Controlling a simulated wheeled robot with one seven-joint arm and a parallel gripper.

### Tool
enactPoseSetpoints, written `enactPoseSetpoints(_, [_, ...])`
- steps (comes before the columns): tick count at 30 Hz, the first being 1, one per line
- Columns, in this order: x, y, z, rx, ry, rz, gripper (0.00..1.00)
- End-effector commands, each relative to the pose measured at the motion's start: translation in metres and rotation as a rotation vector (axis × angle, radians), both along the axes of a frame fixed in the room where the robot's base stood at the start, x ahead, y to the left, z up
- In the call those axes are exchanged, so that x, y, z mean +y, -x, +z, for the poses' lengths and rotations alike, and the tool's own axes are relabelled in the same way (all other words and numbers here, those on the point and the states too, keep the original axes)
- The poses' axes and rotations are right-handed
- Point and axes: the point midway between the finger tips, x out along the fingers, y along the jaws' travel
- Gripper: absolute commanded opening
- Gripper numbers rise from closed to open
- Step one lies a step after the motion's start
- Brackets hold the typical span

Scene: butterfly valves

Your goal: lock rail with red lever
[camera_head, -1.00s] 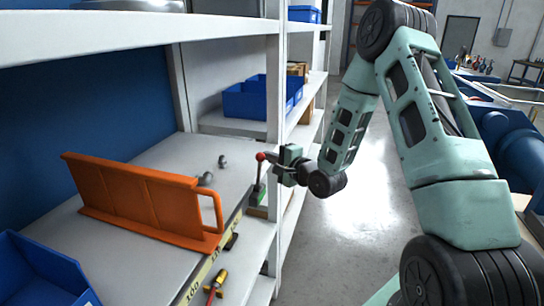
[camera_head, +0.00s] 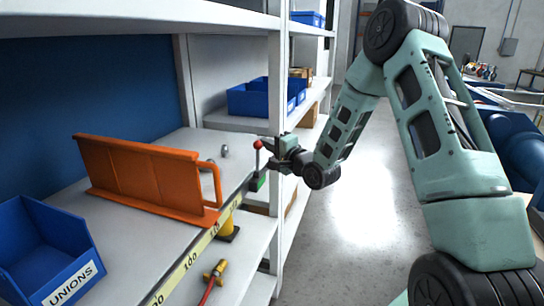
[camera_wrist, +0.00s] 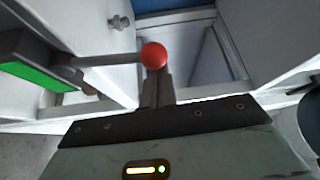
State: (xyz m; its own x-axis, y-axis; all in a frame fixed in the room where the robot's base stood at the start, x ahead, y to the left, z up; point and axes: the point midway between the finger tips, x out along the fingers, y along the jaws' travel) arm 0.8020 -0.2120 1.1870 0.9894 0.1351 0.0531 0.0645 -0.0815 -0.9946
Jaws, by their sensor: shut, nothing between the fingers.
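The red lever is a thin grey rod with a red ball knob (camera_head: 258,144), standing upright from a small base with a green part (camera_head: 258,183) at the shelf's front edge. In the wrist view the red knob (camera_wrist: 154,55) is just beyond my fingertips, with the rod running left to the green-faced block (camera_wrist: 38,75). My gripper (camera_head: 272,146) is shut with nothing in it, right beside the knob; I cannot tell whether they touch. An orange rail-like fence (camera_head: 140,175) with a loop handle stands on the shelf, left of the lever. A yellow scale strip (camera_head: 190,260) runs along the shelf edge.
A blue bin labelled UNIONS (camera_head: 45,250) stands at the front left. Grey fittings (camera_head: 224,151) lie behind the fence. A white shelf post (camera_head: 277,100) rises close to my gripper. Open floor (camera_head: 365,220) lies right of the shelving.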

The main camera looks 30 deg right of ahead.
Motion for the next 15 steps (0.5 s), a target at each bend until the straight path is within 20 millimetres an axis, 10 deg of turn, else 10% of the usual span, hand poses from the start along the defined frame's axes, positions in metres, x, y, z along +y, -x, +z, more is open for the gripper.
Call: enactPoseSetpoints(15, [0.027, 0.02, -0.005, -0.234, 0.299, 0.001, 0.0])
